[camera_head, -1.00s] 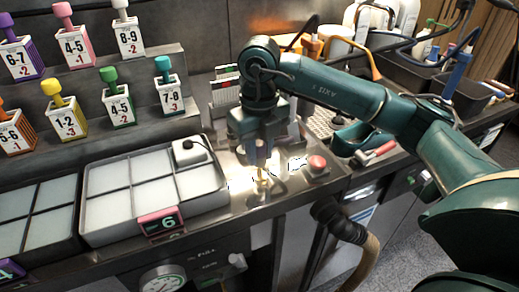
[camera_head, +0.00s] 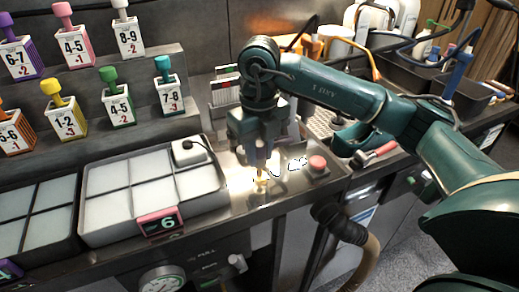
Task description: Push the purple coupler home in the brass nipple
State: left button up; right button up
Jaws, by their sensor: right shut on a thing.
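My right gripper (camera_head: 259,166) points straight down over the lit steel worktop, between the white-padded tray and the red button. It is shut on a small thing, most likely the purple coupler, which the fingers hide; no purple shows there. A small brass-coloured piece, apparently the brass nipple (camera_head: 262,181), shows right under the fingertips in the glare. I cannot tell whether the coupler and nipple touch or how deep one sits in the other. My left gripper is not in view.
A tray (camera_head: 84,215) with white pads and a white block (camera_head: 187,151) lies left of my gripper. A red button (camera_head: 317,163) stands close on its right. Numbered boxes (camera_head: 119,110) fill the back-left shelves. A hose (camera_head: 345,224) hangs at the front edge.

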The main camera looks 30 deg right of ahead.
aim_at(259, 163)
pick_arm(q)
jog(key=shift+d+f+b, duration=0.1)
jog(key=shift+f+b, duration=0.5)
pick_arm(e)
jog(key=shift+f, duration=0.85)
pick_arm(q)
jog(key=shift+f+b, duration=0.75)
jog(key=shift+b, duration=0.05)
pick_arm(e)
jog(key=shift+f, duration=0.9)
jog(key=o, duration=1)
notch_tip(259, 163, up, 13)
jog(key=shift+r+p, duration=0.15)
jog(key=shift+p, duration=0.5)
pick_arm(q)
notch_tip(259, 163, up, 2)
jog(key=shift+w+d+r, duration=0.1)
